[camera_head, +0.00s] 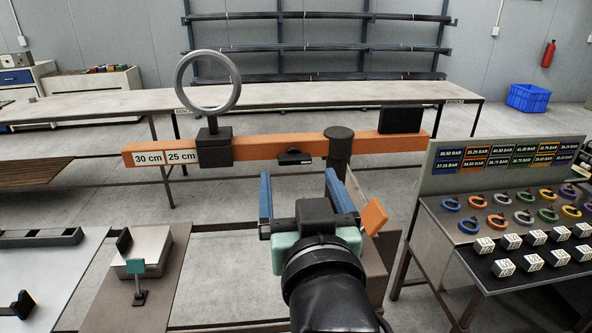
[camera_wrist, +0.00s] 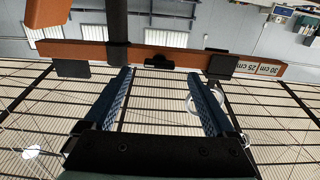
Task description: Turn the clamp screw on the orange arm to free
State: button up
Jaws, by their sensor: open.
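The orange arm (camera_head: 260,149) is a level bar carried by a black post (camera_head: 338,152), with 30 cm and 25 cm labels at its left end. A small black fitting (camera_head: 293,157) on its near face looks like the clamp screw, but I cannot tell for sure. It also shows in the wrist view (camera_wrist: 158,62). A black slider (camera_head: 213,147) bears an upright grey ring (camera_head: 182,82). My gripper (camera_head: 298,177) is open and empty, its blue fingers pointing at the bar just below the fitting. In the wrist view the fitting lies between and beyond the fingertips (camera_wrist: 160,75).
A black block (camera_head: 400,119) sits near the bar's right end. An orange tilted piece (camera_head: 374,216) is right of my gripper. A sloped panel (camera_head: 510,170) with coloured rings and white cubes stands at the right. A grey plate stand (camera_head: 150,250) is at lower left. A long table (camera_head: 300,95) lies behind.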

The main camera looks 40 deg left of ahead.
aim_at(296, 163)
jog(key=p+x, duration=0.1)
jog(key=x, duration=0.4)
jog(key=shift+d, duration=0.1)
jog(key=c, duration=1.4)
